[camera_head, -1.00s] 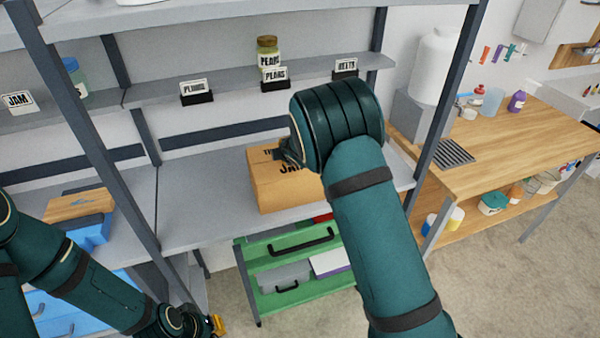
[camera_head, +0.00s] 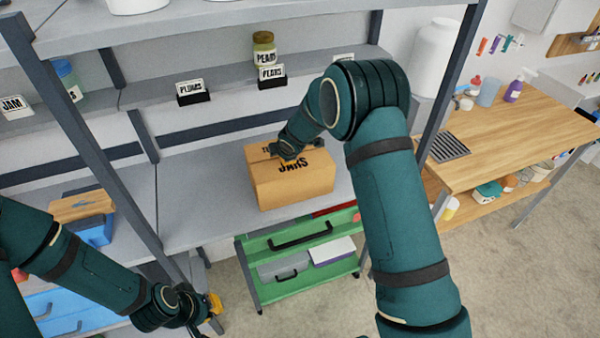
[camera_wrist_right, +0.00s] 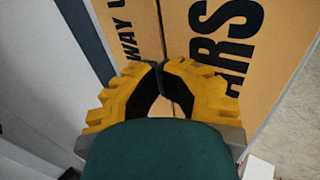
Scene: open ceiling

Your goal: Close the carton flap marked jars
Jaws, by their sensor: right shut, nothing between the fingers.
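The brown carton (camera_head: 295,190) stands on the grey shelf. Its flap marked JARS (camera_head: 308,163) looks about flat on top. In the right wrist view the JARS flap (camera_wrist_right: 225,50) lies beside a flap lettered WAY U (camera_wrist_right: 128,35), with a narrow seam between them. My right gripper (camera_head: 285,153) is over the carton top, partly hidden by its own wrist. In the right wrist view its yellow fingertips (camera_wrist_right: 160,68) are together and empty, at the seam; contact is unclear. My left gripper (camera_head: 213,305) is low at the left, away from the carton, its fingers mostly hidden.
A dark shelf post (camera_head: 440,100) stands right of the carton. The upper shelf holds a pears jar (camera_head: 264,50) and label cards. A green drawer unit (camera_head: 300,262) is below. A blue box (camera_head: 95,230) is at the left. The shelf left of the carton is clear.

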